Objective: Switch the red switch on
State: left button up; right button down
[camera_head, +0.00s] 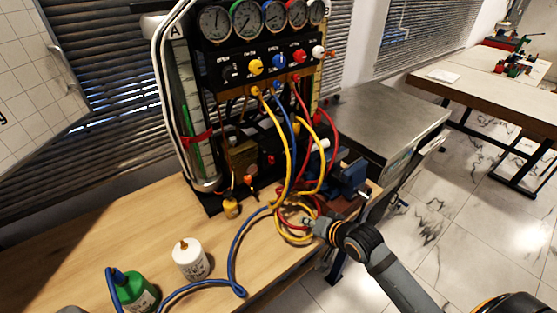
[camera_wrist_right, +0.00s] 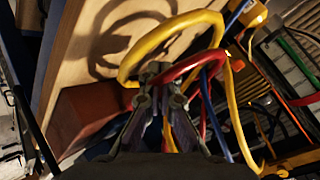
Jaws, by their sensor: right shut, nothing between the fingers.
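The gauge rig (camera_head: 262,52) stands on the wooden table, with a row of gauges and coloured knobs. A small red part (camera_head: 270,158) sits low on the rig behind the hoses; it may be the red switch, but its position, on or off, is too small to tell. My right gripper (camera_head: 308,222) is at the coiled hoses in front of the rig, apart from this red part. In the right wrist view its fingertips (camera_wrist_right: 161,72) are together and empty, close to a yellow hose (camera_wrist_right: 150,35) and a red hose (camera_wrist_right: 190,64). My left gripper is not seen.
Yellow, blue and red hoses hang and loop before the rig. A blue vise (camera_head: 350,178) stands right of the hoses. A white bottle (camera_head: 190,259) and a green bottle (camera_head: 136,293) stand at the front left. The table's left part is mostly clear.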

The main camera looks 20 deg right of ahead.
jog(key=w+d+r+m+t+y, duration=0.2)
jog(key=w+r+m+t, duration=0.2)
jog(key=w+r+m, duration=0.3)
notch_tip(320, 180, up, 3)
jog(key=shift+w+d+r+m+t+y, duration=0.2)
jog(key=shift+w+d+m+t+y, duration=0.15)
jog(key=shift+w, duration=0.3)
jog(key=b, duration=0.2)
send_near(271, 160)
jog(key=w+d+r+x, duration=0.1)
jog(key=x, duration=0.6)
jog(key=shift+s, duration=0.25)
